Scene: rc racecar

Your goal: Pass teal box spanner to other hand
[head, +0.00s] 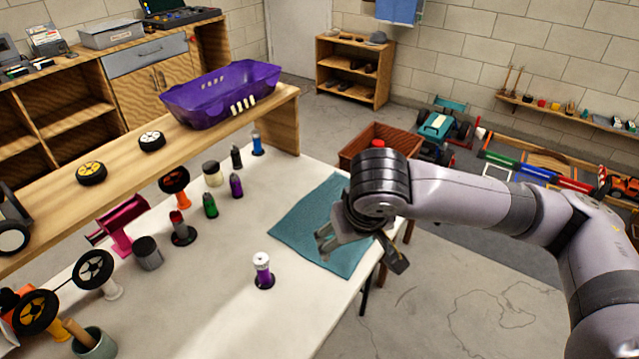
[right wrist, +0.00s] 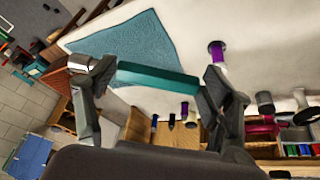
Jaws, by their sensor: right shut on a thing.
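The teal box spanner (right wrist: 158,79) is a straight teal bar in the right wrist view. It lies lengthwise between the two fingertips of my right gripper (right wrist: 155,76), which is shut on it. My left gripper is in neither view.
A purple-and-white bottle (head: 263,270) stands on the white bench top (head: 225,300). Several small bottles and a pink tool (head: 124,226) stand further left. A wooden shelf (head: 130,172) with a purple car body (head: 220,95) runs along the back. The front middle of the bench is clear.

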